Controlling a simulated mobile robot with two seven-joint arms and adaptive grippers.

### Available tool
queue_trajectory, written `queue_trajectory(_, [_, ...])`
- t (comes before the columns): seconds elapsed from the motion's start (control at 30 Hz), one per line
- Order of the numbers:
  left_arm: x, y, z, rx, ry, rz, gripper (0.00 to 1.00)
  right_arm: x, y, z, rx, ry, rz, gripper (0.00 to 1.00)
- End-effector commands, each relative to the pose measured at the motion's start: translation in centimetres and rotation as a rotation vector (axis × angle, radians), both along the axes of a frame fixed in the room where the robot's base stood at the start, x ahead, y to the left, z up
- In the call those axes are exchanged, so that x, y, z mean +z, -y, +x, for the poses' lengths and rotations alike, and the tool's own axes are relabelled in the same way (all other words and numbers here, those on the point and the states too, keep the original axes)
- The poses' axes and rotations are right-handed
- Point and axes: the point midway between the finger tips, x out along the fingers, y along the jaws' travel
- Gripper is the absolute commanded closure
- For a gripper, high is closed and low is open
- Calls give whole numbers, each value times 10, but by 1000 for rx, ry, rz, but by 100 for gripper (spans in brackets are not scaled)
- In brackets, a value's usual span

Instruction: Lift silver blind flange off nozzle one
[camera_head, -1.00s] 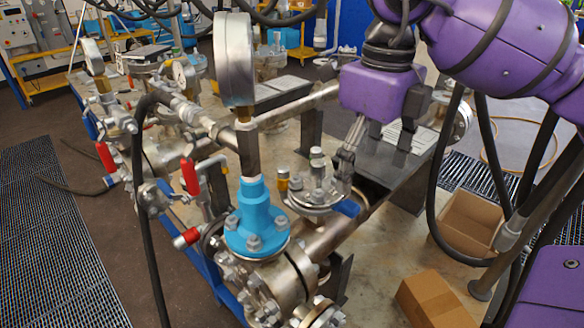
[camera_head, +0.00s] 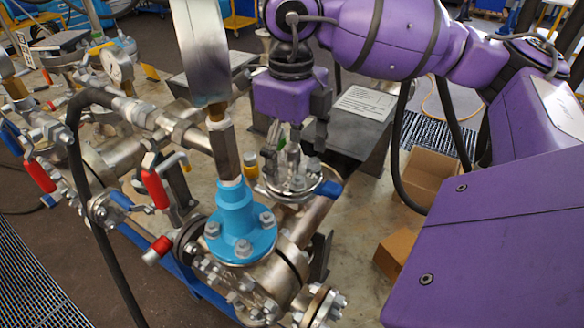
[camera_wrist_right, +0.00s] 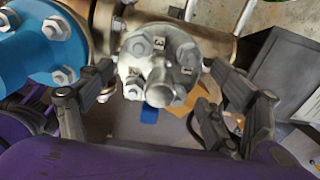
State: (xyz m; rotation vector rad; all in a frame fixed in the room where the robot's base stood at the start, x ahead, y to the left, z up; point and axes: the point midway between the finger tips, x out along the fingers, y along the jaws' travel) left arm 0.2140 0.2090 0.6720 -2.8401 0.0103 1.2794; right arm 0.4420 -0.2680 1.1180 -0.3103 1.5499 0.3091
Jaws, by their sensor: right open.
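The silver blind flange (camera_head: 298,186) is a round metal disc with bolts around its rim, on a nozzle of the horizontal pipe. A central stub stands up from it. In the right wrist view the flange (camera_wrist_right: 150,48) and its stub lie in the upper middle. My right gripper (camera_head: 283,166) reaches down over the flange in the head view and partly hides it. In the right wrist view my right gripper (camera_wrist_right: 162,80) is open, one finger on each side of the flange and stub. Whether the fingers touch it is unclear. My left gripper is not in view.
A blue flanged fitting (camera_head: 238,228) with a tall gauge (camera_head: 204,50) stands close left of the flange. Red-handled valves (camera_head: 154,188) and a black hose (camera_head: 82,180) are further left. Cardboard boxes (camera_head: 425,170) sit to the right.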

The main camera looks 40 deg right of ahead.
Motion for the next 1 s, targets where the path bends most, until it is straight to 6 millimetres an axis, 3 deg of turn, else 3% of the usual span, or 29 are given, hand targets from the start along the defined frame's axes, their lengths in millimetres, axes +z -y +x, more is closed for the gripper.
queue_trajectory(0.1, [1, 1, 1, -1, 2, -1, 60, -9, 0, -1, 0, -1, 0, 17])
queue_trajectory(0.33, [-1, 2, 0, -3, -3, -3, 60, -11, 0, 0, 0, 0, 0, 17])
queue_trajectory(0.87, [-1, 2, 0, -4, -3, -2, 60, -11, -1, -1, 3, -4, 4, 87])
queue_trajectory(1.0, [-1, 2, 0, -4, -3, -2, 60, -10, -1, -1, 3, -1, 5, 89])
